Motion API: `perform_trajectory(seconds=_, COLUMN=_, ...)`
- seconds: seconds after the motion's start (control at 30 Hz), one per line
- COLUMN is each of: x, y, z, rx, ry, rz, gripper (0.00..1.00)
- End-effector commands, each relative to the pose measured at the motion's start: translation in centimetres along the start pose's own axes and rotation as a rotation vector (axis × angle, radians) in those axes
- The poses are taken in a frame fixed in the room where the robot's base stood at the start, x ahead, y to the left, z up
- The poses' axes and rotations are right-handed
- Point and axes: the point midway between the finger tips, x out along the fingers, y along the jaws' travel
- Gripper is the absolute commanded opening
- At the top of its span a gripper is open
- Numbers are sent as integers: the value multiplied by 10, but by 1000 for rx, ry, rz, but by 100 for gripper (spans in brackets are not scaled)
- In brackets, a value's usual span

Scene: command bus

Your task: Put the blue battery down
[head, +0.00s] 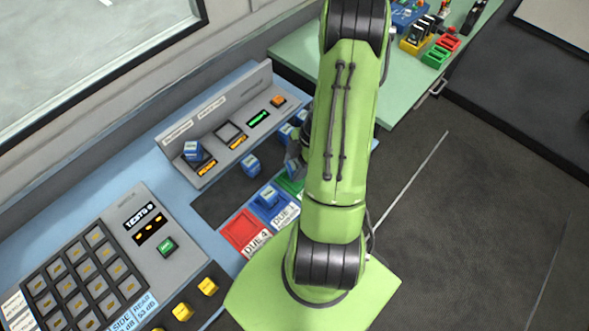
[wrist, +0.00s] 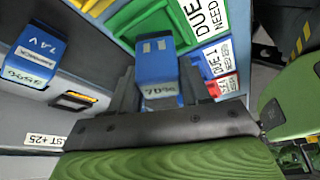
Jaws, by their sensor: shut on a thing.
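In the wrist view a blue battery (wrist: 157,62) with a percentage label sits between the two dark fingers of my gripper (wrist: 155,85), which is shut on it. Green and blue panels with white DUE labels lie beyond it; its height above them is unclear. In the head view my green arm covers most of the gripper and the held battery cannot be made out surely. Other blue batteries show there: one on the console (head: 193,150), one on the dark strip (head: 250,164), and one on the blue DUE 1 panel (head: 268,196).
A red DUE 4 panel (head: 245,230) lies empty at the front left. A keypad (head: 85,277) and a grey console (head: 228,128) border the work area. Another battery (wrist: 36,55) stands left of my gripper in the wrist view. Coloured bins (head: 417,37) stand on the far green table.

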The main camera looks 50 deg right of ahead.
Motion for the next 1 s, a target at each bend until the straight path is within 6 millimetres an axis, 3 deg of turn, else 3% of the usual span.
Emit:
perform_trajectory(seconds=0.1, x=13, y=0, z=5, rx=0, ry=1, rz=0, gripper=11)
perform_trajectory(seconds=0.47, x=16, y=1, z=7, rx=-1, ry=-1, rz=2, gripper=11)
perform_trajectory(seconds=0.5, x=15, y=1, z=6, rx=-1, ry=-1, rz=1, gripper=53)
perform_trajectory(seconds=0.63, x=15, y=1, z=6, rx=-1, ry=-1, rz=1, gripper=72)
perform_trajectory(seconds=1.0, x=6, y=1, z=4, rx=0, ry=-2, rz=3, gripper=72)
